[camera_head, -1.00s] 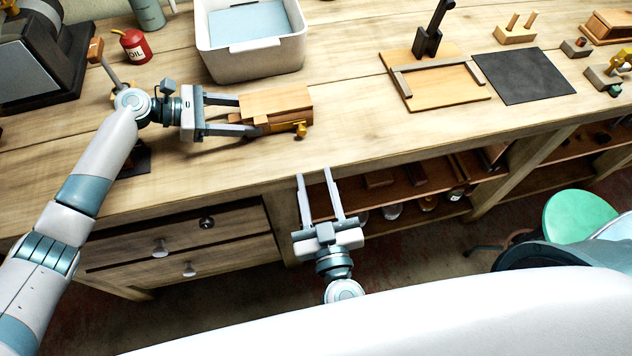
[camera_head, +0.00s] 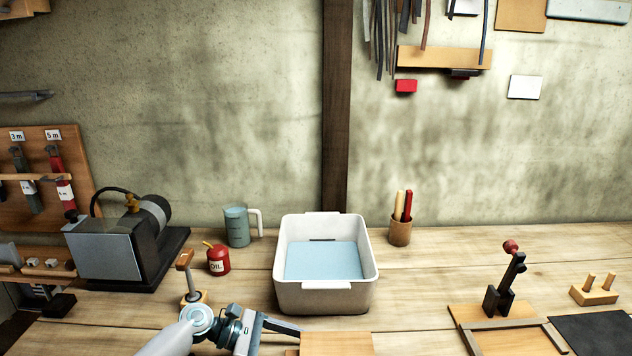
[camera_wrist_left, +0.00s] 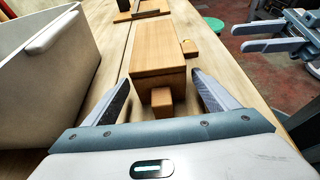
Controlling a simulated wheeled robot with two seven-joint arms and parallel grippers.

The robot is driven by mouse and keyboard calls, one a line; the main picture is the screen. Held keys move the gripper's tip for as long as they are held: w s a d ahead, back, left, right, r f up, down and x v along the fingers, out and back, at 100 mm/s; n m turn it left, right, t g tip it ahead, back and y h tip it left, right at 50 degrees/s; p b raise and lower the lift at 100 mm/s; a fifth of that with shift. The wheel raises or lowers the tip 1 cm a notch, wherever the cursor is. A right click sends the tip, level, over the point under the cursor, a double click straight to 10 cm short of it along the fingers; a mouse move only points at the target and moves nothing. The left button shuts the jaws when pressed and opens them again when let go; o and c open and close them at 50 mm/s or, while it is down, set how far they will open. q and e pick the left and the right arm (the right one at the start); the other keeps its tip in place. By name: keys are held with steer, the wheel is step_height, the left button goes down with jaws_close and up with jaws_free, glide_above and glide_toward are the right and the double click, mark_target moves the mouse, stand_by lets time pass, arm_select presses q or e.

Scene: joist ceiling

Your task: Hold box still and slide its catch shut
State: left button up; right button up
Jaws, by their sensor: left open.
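The wooden box (camera_wrist_left: 158,52) lies on the bench ahead of my left gripper (camera_wrist_left: 161,80) in the left wrist view. A small wooden block (camera_wrist_left: 162,102) sticks out of its near end, between my open left fingers. The fingers stand on either side of this end with gaps. A small tan piece (camera_wrist_left: 190,48), perhaps the catch, shows at the box's right side; its position is unclear. In the head view only the box's top (camera_head: 336,345) shows at the bottom edge. My right gripper (camera_wrist_left: 238,38) is open and empty, off the bench's front edge.
A white tub (camera_head: 326,297) with a blue bottom stands behind the box, close to my left gripper's left side. A red oil can (camera_head: 218,260), a jug (camera_head: 238,227) and a grey machine (camera_head: 115,245) are left. A lever fixture (camera_head: 505,280) is right.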

arm_select(q)
steer(key=v, duration=1.1)
steer(key=shift+a, duration=0.1)
